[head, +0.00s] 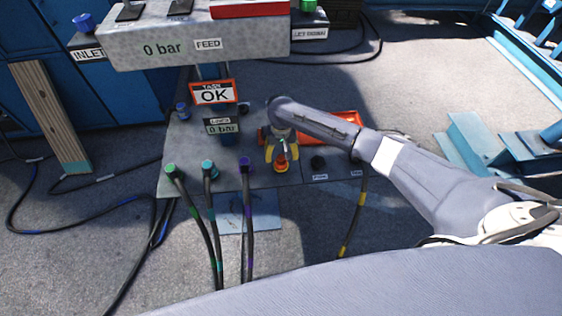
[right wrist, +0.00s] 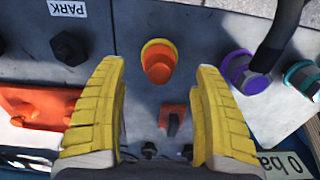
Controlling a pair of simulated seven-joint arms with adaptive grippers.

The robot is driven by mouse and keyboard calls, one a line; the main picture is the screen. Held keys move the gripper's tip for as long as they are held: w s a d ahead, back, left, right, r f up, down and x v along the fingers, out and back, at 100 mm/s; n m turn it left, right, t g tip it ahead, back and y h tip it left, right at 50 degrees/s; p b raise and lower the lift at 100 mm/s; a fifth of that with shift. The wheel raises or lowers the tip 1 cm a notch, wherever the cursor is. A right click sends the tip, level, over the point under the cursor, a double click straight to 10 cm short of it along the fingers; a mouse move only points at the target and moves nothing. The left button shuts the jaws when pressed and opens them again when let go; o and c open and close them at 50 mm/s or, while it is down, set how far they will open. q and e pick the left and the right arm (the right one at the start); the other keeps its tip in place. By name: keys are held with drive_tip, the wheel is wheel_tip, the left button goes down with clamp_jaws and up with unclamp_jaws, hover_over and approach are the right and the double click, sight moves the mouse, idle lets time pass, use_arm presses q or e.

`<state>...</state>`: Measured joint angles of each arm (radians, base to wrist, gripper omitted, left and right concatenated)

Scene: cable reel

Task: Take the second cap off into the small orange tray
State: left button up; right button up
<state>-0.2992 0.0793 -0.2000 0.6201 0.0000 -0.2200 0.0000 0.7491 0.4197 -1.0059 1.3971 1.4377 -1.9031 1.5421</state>
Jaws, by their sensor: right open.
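An orange cap (head: 281,167) with a yellow rim sits on the grey panel (head: 210,180). In the right wrist view the cap (right wrist: 159,66) stands between and just ahead of the fingertips. My right gripper (head: 281,154) is open over it, with a yellow finger on each side and a gap to the cap on both sides. The orange tray (head: 348,118) lies on the panel behind and right of the gripper, partly covered by my right arm. In the right wrist view part of it (right wrist: 20,104) shows at the left; its contents are unclear. My left gripper is out of view.
Green, teal and purple cable plugs (head: 245,165) stand left of the gripper, with cables hanging toward me. A dark knob (head: 318,163) and a yellow-banded cable (head: 359,205) are at the right. A small orange piece (right wrist: 173,118) lies between the fingers. The 0 bar block (head: 200,40) overhangs behind.

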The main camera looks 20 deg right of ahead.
sight(281, 161)
drive_tip(key=shift+f, duration=2.85)
drive_tip(key=shift+c, duration=0.2)
drive_tip(key=c, duration=1.2)
